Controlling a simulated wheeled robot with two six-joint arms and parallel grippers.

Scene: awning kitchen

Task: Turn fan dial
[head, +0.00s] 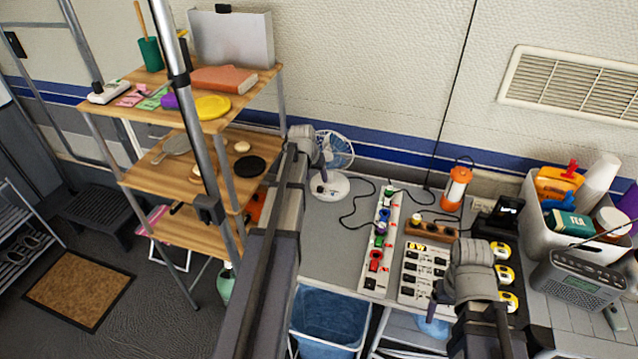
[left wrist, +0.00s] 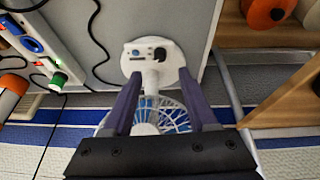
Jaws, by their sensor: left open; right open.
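The white fan (head: 329,187) stands on the grey counter against the wall, with its blue-bladed head partly behind my left arm's end. In the left wrist view the fan's base (left wrist: 139,51) shows upside down, with a dark dial (left wrist: 160,54) and small dark marks on it. My left gripper (head: 324,163) is at the fan. In the left wrist view its two purple-grey fingers (left wrist: 159,79) are apart, on either side of the fan's stem, with nothing held; the dial lies beyond the tips. My right gripper (head: 438,290) is low over the counter's right part, its fingers mostly hidden by its wrist.
A power strip (head: 366,262) with colored plugs lies right of the fan, with cables between. An orange lantern (head: 457,187), a white bin (head: 535,215) and a radio (head: 577,281) stand farther right. A wooden shelf (head: 185,183) stands close on the left.

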